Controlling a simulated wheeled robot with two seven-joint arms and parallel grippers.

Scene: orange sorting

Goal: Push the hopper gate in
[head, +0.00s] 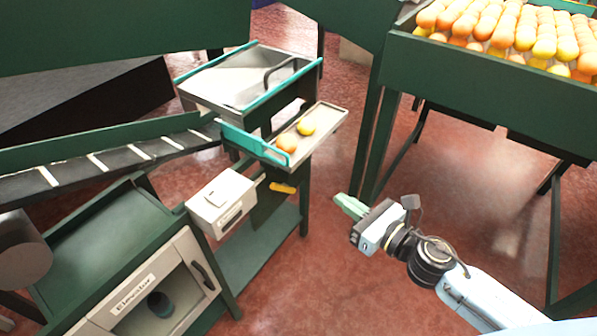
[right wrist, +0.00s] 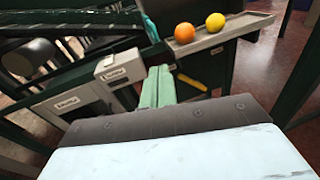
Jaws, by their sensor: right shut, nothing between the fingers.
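A teal gate-like plate with a raised handle (head: 250,141) stands at the left end of a small metal tray (head: 327,122); I cannot tell for sure that it is the hopper gate. An orange (head: 287,143) and a yellow fruit (head: 306,127) lie on the tray. A yellow handle (head: 283,187) sticks out below the tray, and it also shows in the right wrist view (right wrist: 192,82). My right gripper (head: 350,207) is shut and empty, right of and below the tray, apart from it. Its green fingers show in the right wrist view (right wrist: 158,87). My left gripper is not in view.
A white control box (head: 222,203) sits left of the yellow handle, above a labelled elevator cabinet (head: 150,290). A metal basin (head: 235,85) is behind the tray. A green bin of oranges (head: 470,85) stands at upper right. Floor around my right gripper is clear.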

